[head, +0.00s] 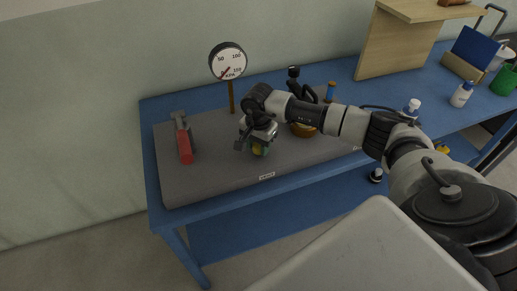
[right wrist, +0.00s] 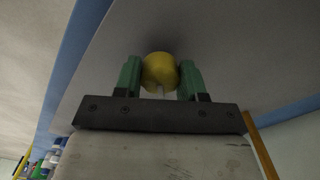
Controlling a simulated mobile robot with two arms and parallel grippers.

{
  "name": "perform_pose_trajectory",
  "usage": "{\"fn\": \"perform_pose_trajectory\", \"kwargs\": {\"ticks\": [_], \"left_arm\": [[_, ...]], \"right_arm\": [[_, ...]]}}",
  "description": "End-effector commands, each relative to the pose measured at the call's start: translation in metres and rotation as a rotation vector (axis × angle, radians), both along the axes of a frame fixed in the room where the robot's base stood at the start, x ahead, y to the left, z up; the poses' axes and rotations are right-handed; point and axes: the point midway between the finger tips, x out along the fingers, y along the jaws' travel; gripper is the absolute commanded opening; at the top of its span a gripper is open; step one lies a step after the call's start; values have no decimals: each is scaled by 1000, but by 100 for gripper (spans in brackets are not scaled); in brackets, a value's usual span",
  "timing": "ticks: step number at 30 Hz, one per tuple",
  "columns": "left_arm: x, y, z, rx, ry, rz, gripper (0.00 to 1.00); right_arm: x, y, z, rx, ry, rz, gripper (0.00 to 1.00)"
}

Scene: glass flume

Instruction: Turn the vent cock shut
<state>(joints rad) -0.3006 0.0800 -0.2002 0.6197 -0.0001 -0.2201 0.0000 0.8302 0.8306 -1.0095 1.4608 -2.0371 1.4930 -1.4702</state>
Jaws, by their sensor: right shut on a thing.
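My right gripper (head: 257,148) reaches down over the grey slab from the right in the head view. In the right wrist view its green-padded fingers (right wrist: 160,79) are shut on a rounded yellow knob (right wrist: 160,70), one finger on each side. The knob looks like the vent cock's handle, but its body and how far it is turned are hidden. In the head view only a little yellow shows between the fingers. A grey fitting with a red handle (head: 184,147) stands apart at the slab's left. My left gripper is not in view.
The grey slab (head: 215,170) lies on a blue table (head: 155,115). A round dial gauge (head: 228,61) stands on a post behind my gripper. An orange-brown round part (head: 303,130) and a black-topped fitting (head: 293,74) are close to my right arm. A wooden stand (head: 395,45) is at back right.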

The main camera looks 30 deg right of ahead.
Motion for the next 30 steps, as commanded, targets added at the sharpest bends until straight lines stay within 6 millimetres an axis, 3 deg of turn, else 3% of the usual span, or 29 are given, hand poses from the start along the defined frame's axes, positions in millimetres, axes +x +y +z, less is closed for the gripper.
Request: {"fn": "perform_pose_trajectory", "kwargs": {"ticks": [18,30], "left_arm": [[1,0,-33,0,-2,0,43],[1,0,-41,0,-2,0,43]], "right_arm": [[2,-1,0,-2,-5,-570,17],[2,-2,1,-2,-5,-802,17]]}}
